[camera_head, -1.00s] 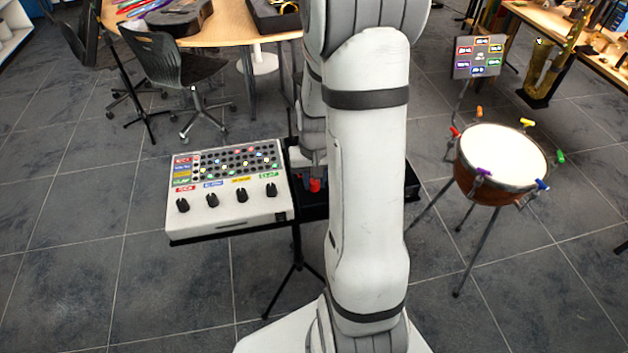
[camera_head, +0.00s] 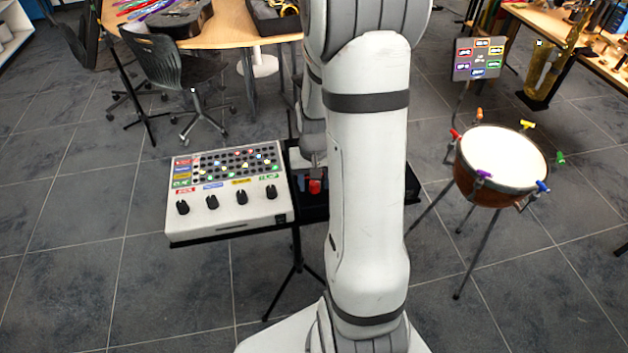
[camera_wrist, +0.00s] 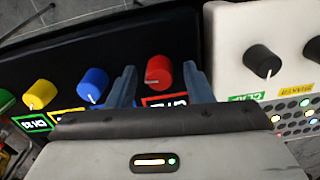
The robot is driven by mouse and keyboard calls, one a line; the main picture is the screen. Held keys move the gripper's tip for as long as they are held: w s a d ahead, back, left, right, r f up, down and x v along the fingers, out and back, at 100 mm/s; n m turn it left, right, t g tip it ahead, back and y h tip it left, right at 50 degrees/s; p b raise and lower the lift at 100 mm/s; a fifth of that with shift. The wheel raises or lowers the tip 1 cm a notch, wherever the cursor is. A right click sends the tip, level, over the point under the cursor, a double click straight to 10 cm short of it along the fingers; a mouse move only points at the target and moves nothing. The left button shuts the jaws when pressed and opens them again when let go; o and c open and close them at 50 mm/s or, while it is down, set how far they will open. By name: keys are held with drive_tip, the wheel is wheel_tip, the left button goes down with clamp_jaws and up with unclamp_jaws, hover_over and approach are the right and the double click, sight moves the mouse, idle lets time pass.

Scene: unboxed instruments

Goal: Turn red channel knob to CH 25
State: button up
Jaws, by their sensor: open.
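The red knob (camera_wrist: 159,72) sits on a dark control box, with its white pointer mark toward the lower left in the wrist view. It also shows in the head view (camera_head: 315,187), just left of my arm. A red-framed label (camera_wrist: 166,100) lies beside the knob, partly covered by a finger, and its text is hard to read. My gripper (camera_wrist: 160,86) is open, with one blue-grey finger on each side of the red knob and visible gaps between. Its lower part is behind the gripper body in the wrist view.
A blue knob (camera_wrist: 93,83) and a yellow knob (camera_wrist: 40,94) stand left of the red one on the dark box. A white panel with black knobs (camera_wrist: 263,61) adjoins at right; it shows in the head view (camera_head: 235,213). A drum (camera_head: 502,157) stands right.

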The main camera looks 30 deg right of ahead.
sight(314, 182)
drive_tip(key=shift+r, duration=3.9)
